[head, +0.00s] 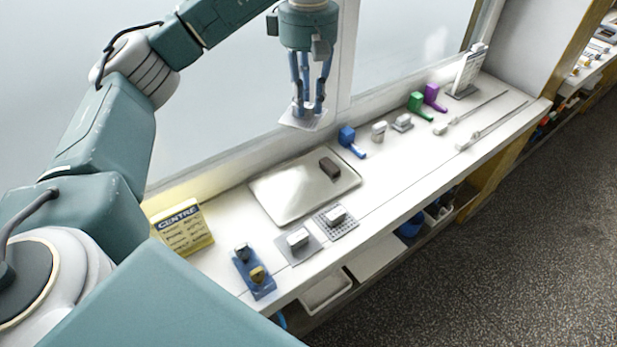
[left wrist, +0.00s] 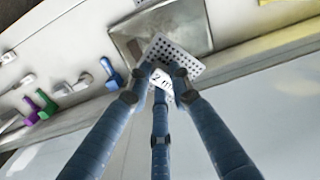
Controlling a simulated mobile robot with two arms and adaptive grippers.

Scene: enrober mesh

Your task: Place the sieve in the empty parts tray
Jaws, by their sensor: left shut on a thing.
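My left gripper (head: 308,108) is shut on the sieve, a pale flat plate (head: 300,121), holding it in the air above the back of the counter. In the left wrist view the sieve (left wrist: 186,63) shows rows of round holes and a white tag partly hidden by the fingers of my left gripper (left wrist: 161,83). A shallow metal tray (head: 285,200) lies on the counter below and in front, with a dark brown block (head: 329,168) in it. A white tray (head: 325,292) on the shelf under the counter looks empty. My right gripper is out of view.
A perforated plate (head: 348,228) and a plain plate (head: 286,252) with grey blocks lie before the metal tray. A blue holder (head: 246,275), a yellow sign (head: 184,228), blue (head: 347,137), green (head: 416,102) and purple (head: 432,93) parts stand along the counter. A window wall is behind.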

